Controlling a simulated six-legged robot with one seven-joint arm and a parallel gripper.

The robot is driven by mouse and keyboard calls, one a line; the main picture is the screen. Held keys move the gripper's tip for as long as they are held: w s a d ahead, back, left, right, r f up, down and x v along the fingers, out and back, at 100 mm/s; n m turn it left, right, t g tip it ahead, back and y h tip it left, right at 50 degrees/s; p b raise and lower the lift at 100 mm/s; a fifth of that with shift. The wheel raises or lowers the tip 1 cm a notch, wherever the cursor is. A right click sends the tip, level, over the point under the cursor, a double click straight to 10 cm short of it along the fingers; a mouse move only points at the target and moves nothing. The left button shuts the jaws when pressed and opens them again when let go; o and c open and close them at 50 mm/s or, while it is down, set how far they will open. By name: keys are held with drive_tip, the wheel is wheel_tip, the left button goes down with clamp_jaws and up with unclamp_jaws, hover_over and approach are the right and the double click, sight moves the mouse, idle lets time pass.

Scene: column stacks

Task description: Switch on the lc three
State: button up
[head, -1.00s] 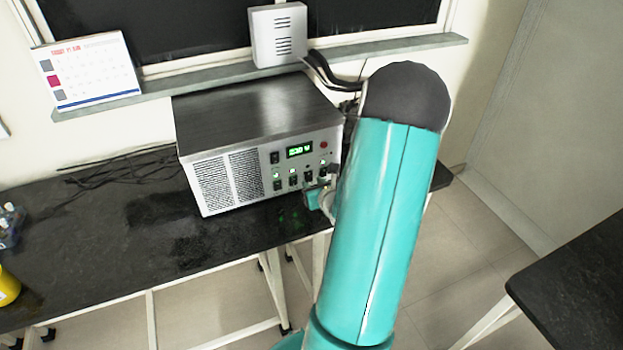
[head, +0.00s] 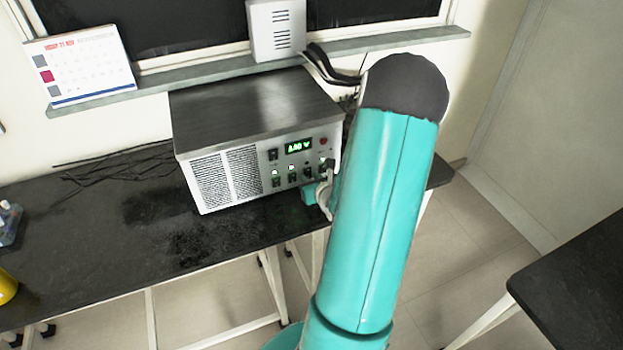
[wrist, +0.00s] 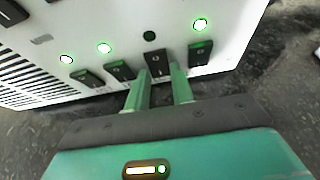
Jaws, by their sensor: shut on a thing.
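The metal power unit (head: 225,170) stands on the black bench, its front panel carrying a green display (head: 298,146) and a row of dark switches with lamps above. In the wrist view, the third switch from the left (wrist: 155,58) lies between the tips of my gripper (wrist: 161,72), which is shut on it. The lamp above this switch (wrist: 149,36) is dark. The lamps over the other switches, such as the rightmost lamp (wrist: 200,24), glow green. In the head view my gripper (head: 312,194) is at the panel's lower right, its fingertips mostly hidden.
Neighbouring switches (wrist: 120,70) and (wrist: 200,52) sit close on either side of my fingers. Black cables run behind the unit. A calendar (head: 80,65) and a white vented box (head: 277,30) stand on the sill. The bench left of the unit (head: 110,215) is mostly clear.

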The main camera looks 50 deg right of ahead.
drive_tip(key=shift+f+t+h, duration=0.35)
drive_tip(key=shift+t+h, duration=0.05)
drive_tip(key=shift+t, duration=0.3)
drive_tip(key=shift+t+h, duration=0.3)
drive_tip(key=shift+t, duration=0.2)
drive_tip(key=o, duration=0.7)
drive_tip(key=shift+s, duration=0.1)
